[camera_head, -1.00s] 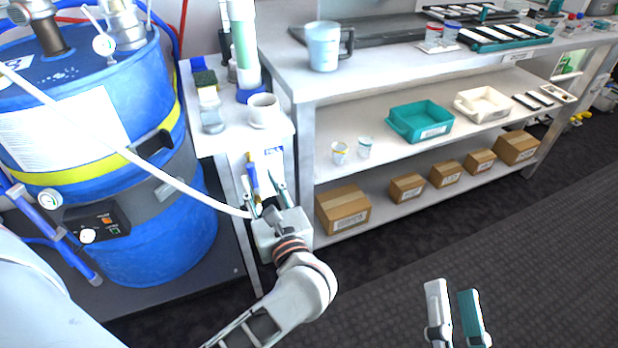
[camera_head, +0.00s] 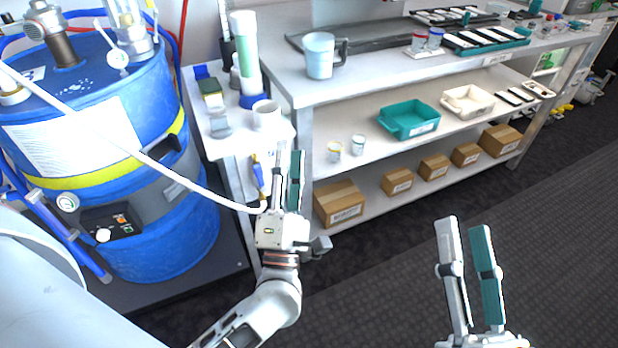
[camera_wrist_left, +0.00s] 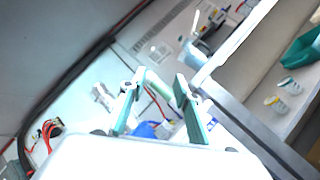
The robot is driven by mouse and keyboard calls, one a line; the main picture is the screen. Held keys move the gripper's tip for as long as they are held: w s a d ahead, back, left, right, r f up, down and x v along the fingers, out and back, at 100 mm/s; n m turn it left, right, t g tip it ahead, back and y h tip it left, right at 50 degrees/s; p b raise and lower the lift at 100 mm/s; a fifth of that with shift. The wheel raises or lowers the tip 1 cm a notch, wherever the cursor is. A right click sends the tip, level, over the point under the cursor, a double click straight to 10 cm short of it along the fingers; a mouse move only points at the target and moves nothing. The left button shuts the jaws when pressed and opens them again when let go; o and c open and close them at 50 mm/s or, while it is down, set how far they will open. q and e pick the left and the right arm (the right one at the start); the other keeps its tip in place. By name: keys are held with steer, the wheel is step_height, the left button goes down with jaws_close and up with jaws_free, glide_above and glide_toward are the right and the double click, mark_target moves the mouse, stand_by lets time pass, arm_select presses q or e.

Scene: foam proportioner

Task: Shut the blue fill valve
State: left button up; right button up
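The blue fill valve's handle (camera_head: 258,176) shows on the front of the small white stand, close to vertical and tilted slightly. The valve body and lower end are partly hidden by the white hose and my left arm. My left gripper (camera_head: 289,152) points up just right of the handle, apart from it in the picture, with nothing between its fingers. In the left wrist view the fingers (camera_wrist_left: 160,80) are spread and empty; I cannot make out the valve there. My right gripper (camera_head: 463,224) is open and empty over the floor at the lower right.
A blue drum (camera_head: 170,225) stands left of the stand. A white hose (camera_head: 165,174) crosses from the drum side to my left gripper. A white shelf bench (camera_head: 385,85) holding trays, cups and boxes is close on the right. The dark floor (camera_head: 390,265) in front is clear.

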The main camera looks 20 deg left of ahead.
arm_select(q)
steer(key=s+d+f+m+h+p, duration=0.1)
steer(key=d+f+m+h+p, duration=0.1)
steer(key=d+m+h, duration=0.3)
steer(key=m+h, duration=0.3)
steer(key=m, duration=0.3)
steer(key=shift+s+d+f+m+h, duration=0.15)
steer(key=shift+d+m+h, duration=0.1)
steer(key=shift+m+h, duration=0.05)
arm_select(e)
steer(key=shift+t, duration=0.3)
steer(key=r, duration=0.4)
steer(key=shift+s+r, duration=0.2)
steer(key=shift+r, duration=0.05)
arm_select(q)
steer(key=shift+c, duration=0.4)
